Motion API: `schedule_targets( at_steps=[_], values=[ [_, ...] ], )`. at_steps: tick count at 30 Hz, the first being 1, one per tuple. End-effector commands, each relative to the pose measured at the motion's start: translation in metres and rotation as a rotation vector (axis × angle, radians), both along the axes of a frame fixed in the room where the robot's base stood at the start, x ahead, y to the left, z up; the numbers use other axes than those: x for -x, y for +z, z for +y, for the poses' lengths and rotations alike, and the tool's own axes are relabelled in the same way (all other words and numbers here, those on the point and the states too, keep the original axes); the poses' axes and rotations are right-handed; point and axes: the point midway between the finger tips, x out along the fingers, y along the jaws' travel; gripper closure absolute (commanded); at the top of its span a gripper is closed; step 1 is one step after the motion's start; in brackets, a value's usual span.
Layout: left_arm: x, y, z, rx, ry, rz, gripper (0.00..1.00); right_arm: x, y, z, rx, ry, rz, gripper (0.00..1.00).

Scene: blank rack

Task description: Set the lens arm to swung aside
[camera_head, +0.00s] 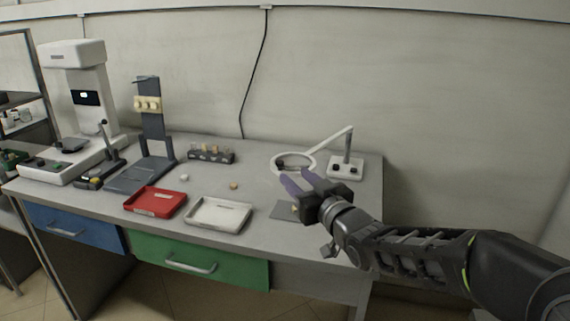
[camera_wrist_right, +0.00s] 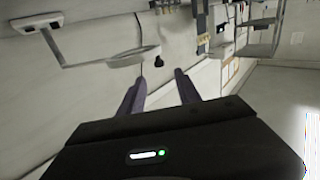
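The lens arm (camera_head: 330,139) is a thin white bar at the right of the bench. It runs from a white base with dark knobs (camera_head: 346,167) to a white ring lens (camera_head: 307,155), which sits low over the bench top. The wrist view also shows the base (camera_wrist_right: 37,22), the bar (camera_wrist_right: 88,65) and the ring (camera_wrist_right: 125,60) with a dark knob (camera_wrist_right: 158,61). My right gripper (camera_head: 297,181) is open and empty, its purple fingers on the near side of the ring. In the wrist view the fingertips (camera_wrist_right: 157,75) are apart, near the knob, with no clear contact. My left gripper is out of view.
A red tray (camera_head: 155,213) and a white tray (camera_head: 218,228) lie along the front edge. A small dark rack (camera_head: 211,154) stands at the back. A dark stand (camera_head: 152,118) and a white instrument (camera_head: 83,100) are at the left. A flat grey plate (camera_head: 283,210) lies under my gripper.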

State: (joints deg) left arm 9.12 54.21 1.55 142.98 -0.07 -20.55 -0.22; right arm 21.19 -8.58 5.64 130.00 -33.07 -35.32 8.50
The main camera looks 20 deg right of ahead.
Motion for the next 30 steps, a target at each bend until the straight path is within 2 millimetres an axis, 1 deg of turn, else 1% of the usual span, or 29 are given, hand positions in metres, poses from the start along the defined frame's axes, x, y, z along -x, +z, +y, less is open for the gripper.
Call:
schedule_targets(
  at_steps=[5, 8, 15, 18, 22, 29, 30],
  values=[
    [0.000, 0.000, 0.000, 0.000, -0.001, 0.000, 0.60, -0.009, -0.001, 0.000, -0.001, 0.001, 0.002, 0.60],
    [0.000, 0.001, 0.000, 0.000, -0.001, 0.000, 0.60, -0.021, -0.001, 0.001, -0.001, 0.001, 0.002, 0.60],
    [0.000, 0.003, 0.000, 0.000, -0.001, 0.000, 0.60, -0.059, -0.001, 0.003, -0.002, 0.001, 0.002, 0.60],
    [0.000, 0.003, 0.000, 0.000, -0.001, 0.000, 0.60, -0.070, 0.000, 0.004, -0.001, 0.001, 0.001, 0.60],
    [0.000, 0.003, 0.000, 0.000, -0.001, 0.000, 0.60, -0.077, 0.000, 0.004, -0.001, 0.000, 0.001, 0.60],
    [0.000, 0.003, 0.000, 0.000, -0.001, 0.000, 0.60, -0.078, 0.000, 0.004, 0.000, -0.001, 0.000, 0.60],
    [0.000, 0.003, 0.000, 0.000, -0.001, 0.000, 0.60, -0.078, 0.000, 0.004, 0.000, -0.001, 0.000, 0.62]
  ],
)
